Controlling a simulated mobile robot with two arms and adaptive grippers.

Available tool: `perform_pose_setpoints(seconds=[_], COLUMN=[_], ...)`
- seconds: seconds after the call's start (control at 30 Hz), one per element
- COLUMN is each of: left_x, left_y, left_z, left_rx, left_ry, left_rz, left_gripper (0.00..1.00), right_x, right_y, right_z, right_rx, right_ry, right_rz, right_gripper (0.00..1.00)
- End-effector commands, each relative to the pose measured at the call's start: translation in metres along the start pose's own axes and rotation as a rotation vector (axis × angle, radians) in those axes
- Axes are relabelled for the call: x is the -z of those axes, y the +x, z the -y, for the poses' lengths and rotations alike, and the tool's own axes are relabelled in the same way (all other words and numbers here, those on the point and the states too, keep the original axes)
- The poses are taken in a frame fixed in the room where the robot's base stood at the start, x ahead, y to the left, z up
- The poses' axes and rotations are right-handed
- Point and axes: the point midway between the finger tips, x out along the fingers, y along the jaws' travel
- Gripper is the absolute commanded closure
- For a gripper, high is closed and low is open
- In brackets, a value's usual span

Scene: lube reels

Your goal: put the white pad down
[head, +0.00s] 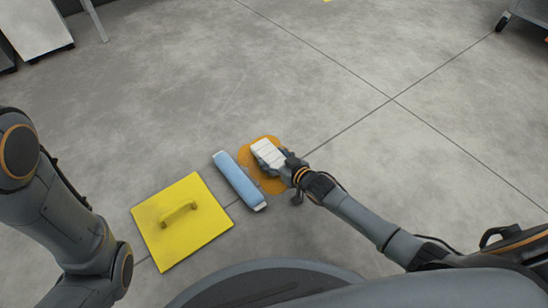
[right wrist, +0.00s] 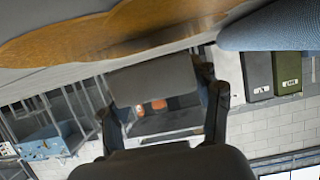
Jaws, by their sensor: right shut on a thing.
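The white pad (head: 268,153) is in my right gripper (head: 286,164), over the orange-brown patch (head: 246,161) on the floor. My right gripper is shut on the pad's near right end. In the right wrist view the pad (right wrist: 155,80) looks dark grey, between the two fingers (right wrist: 163,108). The patch (right wrist: 110,32) shows above it in that picture, close to the pad. I cannot tell whether the pad touches the patch. My left arm shows at the left of the head view, but its gripper is outside the picture.
A light-blue roll (head: 239,181) lies just left of the patch; its blue side shows in the right wrist view (right wrist: 272,27). A yellow square plate (head: 205,228) with a handle lies farther left. The grey floor beyond is clear. A wheeled thing (head: 507,17) stands far right.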

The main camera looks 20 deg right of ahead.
Motion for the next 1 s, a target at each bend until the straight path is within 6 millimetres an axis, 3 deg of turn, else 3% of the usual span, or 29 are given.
perform_pose_setpoints(seconds=[0.03,0.07,0.17,0.5,0.67,1.0], left_x=[0.001,0.001,0.001,0.001,-0.002,-0.021], left_y=[-0.001,-0.001,-0.001,-0.002,0.005,0.059], left_z=[0.000,0.000,0.000,0.000,0.001,0.012], left_rx=[0.000,0.000,0.000,0.000,0.000,0.000], left_ry=[0.000,0.000,0.000,0.001,0.001,0.001], left_rz=[0.000,0.000,-0.001,-0.001,-0.001,-0.001], left_gripper=[0.60,0.60,0.60,0.60,0.60,0.60], right_x=[-0.005,-0.005,-0.006,-0.007,0.009,0.013], right_y=[0.001,0.001,0.001,0.001,-0.005,-0.080], right_z=[-0.001,-0.001,-0.001,-0.001,-0.001,-0.001], right_rx=[-0.002,-0.002,-0.002,-0.002,-0.002,-0.002], right_ry=[-0.007,-0.008,-0.009,-0.013,-0.013,-0.006], right_rz=[0.005,0.006,0.007,0.008,0.005,0.009], right_gripper=[0.68,0.35,0.15,0.14,0.14,0.14])
